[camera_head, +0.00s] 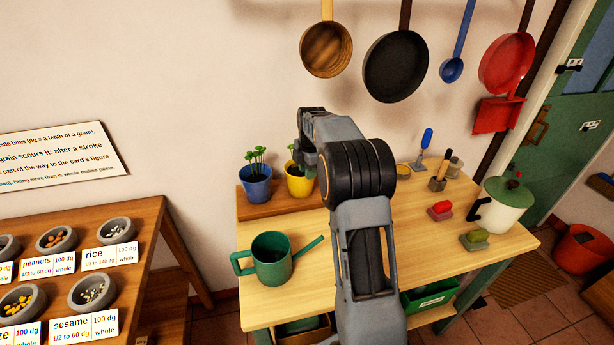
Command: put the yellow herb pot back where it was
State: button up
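The yellow herb pot (299,184), with a green plant in it, is at the back left of the wooden table. It appears upright on a raised wooden ledge (262,209), just right of a blue herb pot (256,188). My arm reaches over the table, and my gripper (307,166) is at the yellow pot's upper right side, partly covering its plant. The fingertips are too small and hidden to show whether they touch or grip the pot. The ledge right of the pot is partly hidden behind my arm.
A green watering can (271,262) stands at the table's front left, its spout pointing right. Red (440,209) and green (474,239) brushes and a white lidded pot (503,207) are at the right. Pans hang above. A stand with grain bowls (58,239) is left.

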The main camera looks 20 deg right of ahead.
jog(key=s+a+r+m+t, duration=0.1)
jog(key=s+a+r+m, duration=0.65)
jog(key=s+r, duration=0.2)
jog(key=s+a+f+m, duration=0.2)
jog(key=s+m, duration=0.3)
jog(key=s, duration=0.4)
jog(key=s+a+f+m+t, duration=0.1)
jog(key=s+a+f+m, duration=0.2)
jog(key=s+m, duration=0.3)
jog(key=s+a, duration=0.1)
jog(key=s, duration=0.2)
jog(key=shift+s+a+f+t, duration=0.2)
jog(key=shift+a+f+t, duration=0.1)
jog(key=shift+a+f, duration=0.1)
jog(key=shift+m, duration=0.25)
